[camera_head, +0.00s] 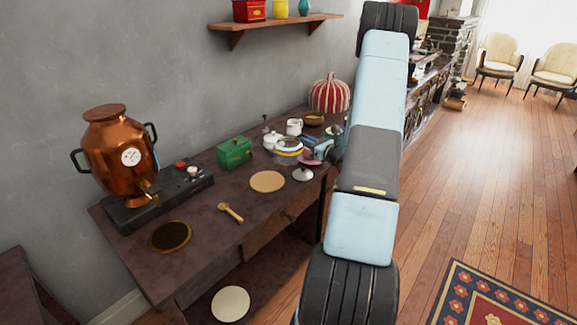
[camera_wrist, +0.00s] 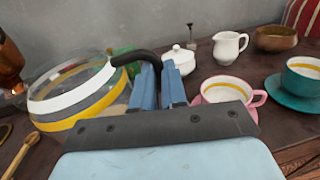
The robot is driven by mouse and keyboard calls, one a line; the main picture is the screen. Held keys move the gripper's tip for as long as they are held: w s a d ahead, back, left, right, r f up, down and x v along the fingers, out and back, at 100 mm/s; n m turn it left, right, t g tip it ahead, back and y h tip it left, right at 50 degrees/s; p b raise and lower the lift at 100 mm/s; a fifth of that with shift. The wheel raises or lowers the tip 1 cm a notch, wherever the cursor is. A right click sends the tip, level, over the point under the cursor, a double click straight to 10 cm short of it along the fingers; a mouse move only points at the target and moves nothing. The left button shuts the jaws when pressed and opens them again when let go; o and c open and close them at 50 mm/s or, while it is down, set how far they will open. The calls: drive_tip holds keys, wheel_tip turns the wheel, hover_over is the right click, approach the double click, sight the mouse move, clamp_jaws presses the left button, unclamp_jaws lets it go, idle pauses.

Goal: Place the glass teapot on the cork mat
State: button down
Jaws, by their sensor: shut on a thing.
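The glass teapot (camera_wrist: 72,98), clear with white and yellow bands, is at the left of the wrist view. My gripper (camera_wrist: 160,82) has its blue fingers shut on the teapot's black handle (camera_wrist: 136,57). In the head view the teapot (camera_head: 288,155) shows beside my gripper (camera_head: 316,149), partly among other crockery. The teapot looks roughly upright; I cannot tell whether its base touches the table. The round tan cork mat (camera_head: 267,181) lies bare on the table, nearer than the teapot and a little to its left.
A green box (camera_head: 234,153) stands left of the teapot. A pale lid (camera_head: 302,174) lies right of the mat, a wooden spoon (camera_head: 231,212) left of it. A pink cup (camera_wrist: 225,90), teal cup (camera_wrist: 302,78) and white sugar bowl (camera_wrist: 179,60) stand close by. A copper urn (camera_head: 120,155) stands at left.

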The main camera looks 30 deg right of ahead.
drive_tip(key=a+f, duration=0.2)
drive_tip(key=w+a+f, duration=0.1)
drive_tip(key=f, duration=0.1)
drive_tip(key=w+a+f, duration=0.1)
drive_tip(key=a+f, duration=0.1)
drive_tip(key=shift+w+a+f, duration=0.15)
drive_tip(key=shift+a, duration=0.2)
wheel_tip(320, 180, down, 3)
drive_tip(key=shift+a+f, duration=0.15)
drive_tip(key=c, duration=1.2)
unclamp_jaws()
drive_tip(key=shift+o, duration=0.2)
